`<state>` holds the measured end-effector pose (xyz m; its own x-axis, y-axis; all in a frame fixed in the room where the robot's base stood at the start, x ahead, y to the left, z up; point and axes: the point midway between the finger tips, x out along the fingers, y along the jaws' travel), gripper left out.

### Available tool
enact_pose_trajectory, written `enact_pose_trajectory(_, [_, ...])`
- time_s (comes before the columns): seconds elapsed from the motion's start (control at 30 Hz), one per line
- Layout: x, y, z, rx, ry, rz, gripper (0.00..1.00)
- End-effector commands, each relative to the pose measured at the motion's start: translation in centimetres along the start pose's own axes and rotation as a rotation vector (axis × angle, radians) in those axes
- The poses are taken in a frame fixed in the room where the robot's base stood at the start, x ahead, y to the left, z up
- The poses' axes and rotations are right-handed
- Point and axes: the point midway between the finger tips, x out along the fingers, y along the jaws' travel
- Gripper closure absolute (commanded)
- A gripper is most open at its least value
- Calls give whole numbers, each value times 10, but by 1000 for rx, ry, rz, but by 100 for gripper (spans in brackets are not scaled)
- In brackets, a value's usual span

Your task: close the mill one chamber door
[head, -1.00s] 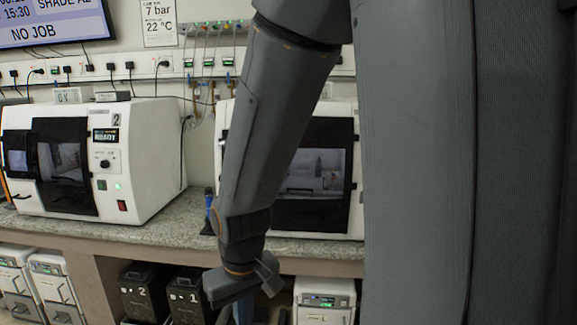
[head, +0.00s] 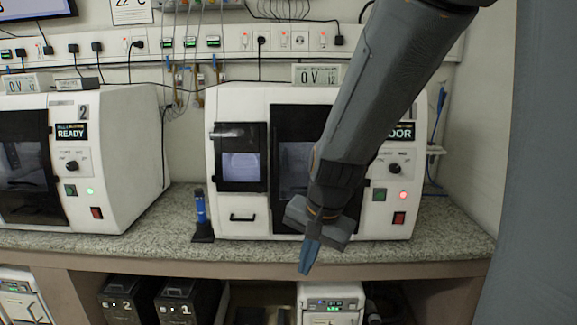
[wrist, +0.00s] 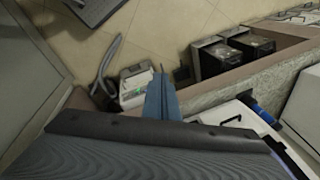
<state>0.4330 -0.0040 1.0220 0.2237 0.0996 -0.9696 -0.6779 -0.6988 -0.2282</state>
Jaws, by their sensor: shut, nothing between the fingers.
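Mill one is the white machine (head: 230,221) right of centre in the head view, with a partly covered display ending in "DOOR" and a red light. Its dark chamber door (head: 290,124) with a window is partly hidden behind my arm. How far it stands open I cannot tell. My gripper (head: 307,262) hangs in front of the mill's lower front, pointing down near the counter's front edge. Its blue fingers are shut and empty; they also show in the wrist view (wrist: 161,92). Part of the mill's white front with a black handle (wrist: 231,120) shows there.
Mill 2 (head: 120,150) stands left, reading "READY". A blue bottle-like item (head: 201,208) stands on the granite counter (head: 130,243) beside mill one. Black boxes (head: 175,300) and a white unit (head: 330,302) sit below. The wrist view shows open tiled floor (wrist: 175,30).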

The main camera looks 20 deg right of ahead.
Motion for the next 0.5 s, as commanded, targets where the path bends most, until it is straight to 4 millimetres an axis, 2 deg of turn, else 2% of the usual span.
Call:
enact_pose_trajectory(0.03, [-12,-13,-20,204,12,-49,100])
enact_pose_trajectory(0.1, [-29,-30,-43,499,9,-121,100])
enact_pose_trajectory(0.3, [-86,-74,-110,1273,-87,-342,100])
enact_pose_trajectory(0.4, [-115,-90,-138,1569,-170,-437,100])
enact_pose_trajectory(0.5, [-138,-101,-158,1785,-252,-506,100])
